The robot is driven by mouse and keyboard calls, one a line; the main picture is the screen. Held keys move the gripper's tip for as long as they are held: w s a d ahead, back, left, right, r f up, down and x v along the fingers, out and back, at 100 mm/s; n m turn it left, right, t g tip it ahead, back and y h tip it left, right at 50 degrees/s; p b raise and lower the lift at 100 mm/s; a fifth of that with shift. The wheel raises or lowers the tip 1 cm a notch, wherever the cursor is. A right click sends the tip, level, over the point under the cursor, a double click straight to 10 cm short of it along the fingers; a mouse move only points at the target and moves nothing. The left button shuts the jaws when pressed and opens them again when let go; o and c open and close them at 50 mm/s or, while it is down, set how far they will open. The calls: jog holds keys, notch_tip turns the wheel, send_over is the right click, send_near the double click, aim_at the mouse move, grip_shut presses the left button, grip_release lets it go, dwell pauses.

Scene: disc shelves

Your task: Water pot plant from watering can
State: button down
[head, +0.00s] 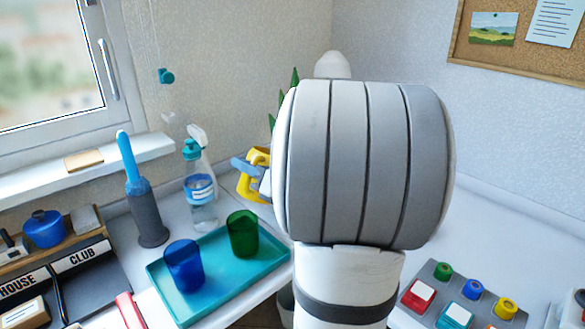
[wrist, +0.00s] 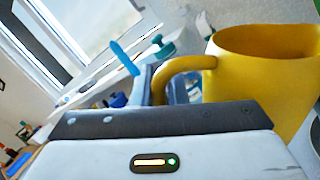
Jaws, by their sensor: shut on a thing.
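My gripper (wrist: 168,88) is shut on the handle of the yellow watering can (wrist: 262,75). In the wrist view the can fills the right side, with its open top rim showing; its spout is not visible. In the head view only a small part of the yellow can (head: 257,160) shows, left of my large grey arm link, with a blue fingertip on it. Green pointed leaves of the pot plant (head: 294,77) show just left of my arm. The pot itself is hidden behind my arm.
A teal tray (head: 220,292) holds a blue cup (head: 184,266) and a green cup (head: 243,234). A spray bottle (head: 201,190) and a grey holder with a blue handle (head: 148,215) stand behind it. A grey panel with coloured knobs (head: 465,292) lies at right.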

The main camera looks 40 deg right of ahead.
aim_at(262, 156)
jog(key=shift+d+r+m, duration=0.25)
jog(key=shift+d+m, duration=0.15)
jog(key=shift+d, duration=0.05)
jog(key=shift+w+d+r+m+t+h+p, duration=0.1)
jog(key=shift+d+r+m+t+h+p, duration=0.25)
jog(key=shift+d+r+m+p, duration=0.85)
jog(key=shift+d+r+m+t+p, duration=0.25)
jog(key=shift+d+r+m+p, duration=0.35)
jog(key=shift+m, duration=0.2)
jog(key=shift+w+d+f+m, duration=0.1)
jog(key=shift+m, duration=0.3)
jog(key=shift+d+m+t+h, duration=0.5)
jog(key=shift+d+m, duration=0.2)
jog(key=shift+m, duration=0.5)
jog(key=shift+s+d, duration=0.15)
jog(key=shift+s, duration=0.15)
jog(key=shift+s+d+m, duration=0.3)
jog(key=shift+s+d, duration=0.1)
jog(key=shift+s, duration=0.5)
